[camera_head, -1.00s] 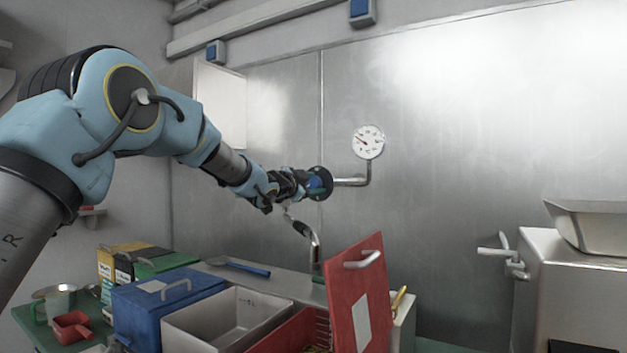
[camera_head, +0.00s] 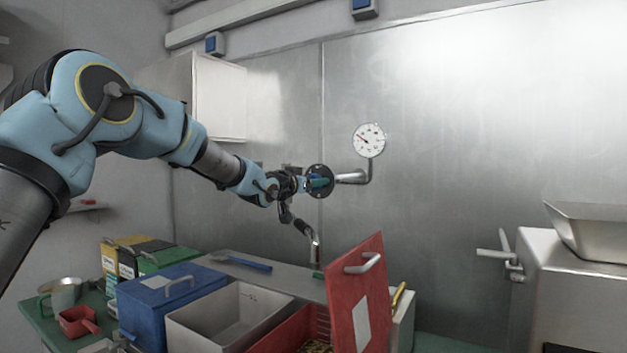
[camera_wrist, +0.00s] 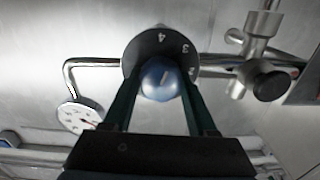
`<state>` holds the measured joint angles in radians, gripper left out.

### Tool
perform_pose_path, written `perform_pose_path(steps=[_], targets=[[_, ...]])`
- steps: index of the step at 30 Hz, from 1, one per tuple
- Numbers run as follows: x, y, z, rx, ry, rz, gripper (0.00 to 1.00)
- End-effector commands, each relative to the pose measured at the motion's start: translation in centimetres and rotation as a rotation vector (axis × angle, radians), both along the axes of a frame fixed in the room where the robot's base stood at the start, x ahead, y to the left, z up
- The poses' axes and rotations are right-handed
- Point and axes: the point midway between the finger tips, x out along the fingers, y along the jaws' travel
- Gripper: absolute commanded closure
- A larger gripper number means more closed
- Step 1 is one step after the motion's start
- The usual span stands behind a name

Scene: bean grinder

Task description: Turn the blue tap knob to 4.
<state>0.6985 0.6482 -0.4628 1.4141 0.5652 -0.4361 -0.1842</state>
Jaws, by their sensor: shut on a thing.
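The blue tap knob (camera_wrist: 160,80) sits in front of a dark round dial plate (camera_wrist: 138,50) in the wrist view. White numerals, among them 4 and 3, show on the plate's upper right. A light pointer mark on the knob slants towards the upper right; I cannot tell exactly which numeral it meets. My gripper (camera_wrist: 160,88) has its two green fingers on either side of the knob and is shut on it. In the head view my gripper (camera_head: 310,183) reaches the dial plate (camera_head: 325,181) from the left, and its fingers hide most of the knob.
A pipe (camera_head: 352,177) runs from the dial to a white gauge (camera_head: 369,140) on the metal wall. A spout (camera_head: 313,243) hangs below. A metal machine (camera_head: 580,275) stands at right.

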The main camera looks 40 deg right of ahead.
Motion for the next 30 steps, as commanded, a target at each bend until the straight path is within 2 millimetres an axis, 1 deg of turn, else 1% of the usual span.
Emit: perform_pose_path(steps=[6,20,21,28,29,30], targets=[[0.13,0.06,-0.25,-0.009,0.053,0.001,0.98],[0.1,0.05,-0.33,-0.011,0.066,0.001,0.98],[0.1,0.05,-0.34,-0.011,0.065,0.001,0.41],[0.07,0.03,-0.21,-0.014,0.065,0.0,0.15],[0.06,0.02,-0.19,-0.014,0.065,0.0,0.12],[0.06,0.02,-0.17,-0.014,0.064,0.0,0.12]])
